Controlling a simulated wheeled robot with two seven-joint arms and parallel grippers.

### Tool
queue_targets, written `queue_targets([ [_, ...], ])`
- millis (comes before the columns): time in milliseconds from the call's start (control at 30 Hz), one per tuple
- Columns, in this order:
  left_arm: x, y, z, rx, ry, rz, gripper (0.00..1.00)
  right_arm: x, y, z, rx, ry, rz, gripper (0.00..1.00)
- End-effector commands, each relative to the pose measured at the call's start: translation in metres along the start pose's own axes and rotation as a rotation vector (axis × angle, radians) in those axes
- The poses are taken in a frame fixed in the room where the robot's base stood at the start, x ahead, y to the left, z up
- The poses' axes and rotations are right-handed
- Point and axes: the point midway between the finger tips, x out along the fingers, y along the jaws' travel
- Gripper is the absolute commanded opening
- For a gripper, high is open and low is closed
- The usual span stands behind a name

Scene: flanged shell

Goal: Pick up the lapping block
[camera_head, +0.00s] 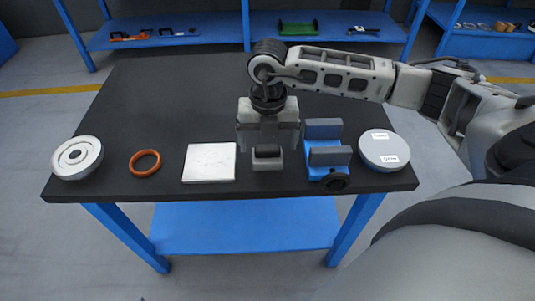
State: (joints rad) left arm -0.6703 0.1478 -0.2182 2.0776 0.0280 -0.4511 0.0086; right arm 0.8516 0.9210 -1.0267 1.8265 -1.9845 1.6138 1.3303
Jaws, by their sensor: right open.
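My right gripper (268,140) points down over the front part of the dark table, with its arm coming in from the right. Its fingers are apart. A small grey block (267,163), which looks like the lapping block, sits on the table directly below and between the fingers. The gripper partly hides its upper part, and I cannot tell whether the fingers touch it. My left gripper is not in view.
On the dark table (180,100), a white square plate (209,162) lies left of the block, then an orange ring (145,163) and a flanged round part (77,157). A blue vise (325,150) and a grey disc (384,149) stand right. The back left is clear.

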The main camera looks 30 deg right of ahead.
Motion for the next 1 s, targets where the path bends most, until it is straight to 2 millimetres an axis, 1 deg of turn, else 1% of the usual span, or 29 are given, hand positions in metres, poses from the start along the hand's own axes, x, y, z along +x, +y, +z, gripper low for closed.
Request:
queue_targets([
  [100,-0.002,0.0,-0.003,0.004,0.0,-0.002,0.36,0.019,0.001,0.001,0.001,0.004,-0.003,0.89],
  [200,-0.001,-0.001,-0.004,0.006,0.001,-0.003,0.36,0.03,0.001,0.001,0.0,0.003,-0.001,0.89],
  [300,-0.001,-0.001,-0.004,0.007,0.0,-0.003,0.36,0.035,0.001,0.001,0.0,0.002,0.0,0.89],
  [500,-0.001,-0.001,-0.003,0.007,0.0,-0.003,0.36,0.035,0.001,0.001,0.0,0.001,0.0,0.89],
  [567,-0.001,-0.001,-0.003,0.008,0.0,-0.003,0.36,0.035,0.001,0.001,0.0,0.001,0.0,0.72],
  [600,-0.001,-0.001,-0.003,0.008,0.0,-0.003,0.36,0.035,0.001,0.002,0.0,0.001,0.0,0.61],
  [667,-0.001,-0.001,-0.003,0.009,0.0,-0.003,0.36,0.035,0.001,0.002,0.0,0.001,0.0,0.45],
  [700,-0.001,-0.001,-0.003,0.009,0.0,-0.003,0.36,0.035,0.001,0.002,0.0,0.001,0.0,0.33],
  [733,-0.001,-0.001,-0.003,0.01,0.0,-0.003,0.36,0.034,0.001,0.002,0.0,0.001,0.0,0.31],
  [767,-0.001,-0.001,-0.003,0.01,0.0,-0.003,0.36,0.034,0.002,0.002,0.0,0.0,0.001,0.27],
  [1000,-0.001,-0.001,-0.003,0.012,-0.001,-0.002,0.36,0.033,0.002,0.002,0.0,0.0,0.002,0.27],
])
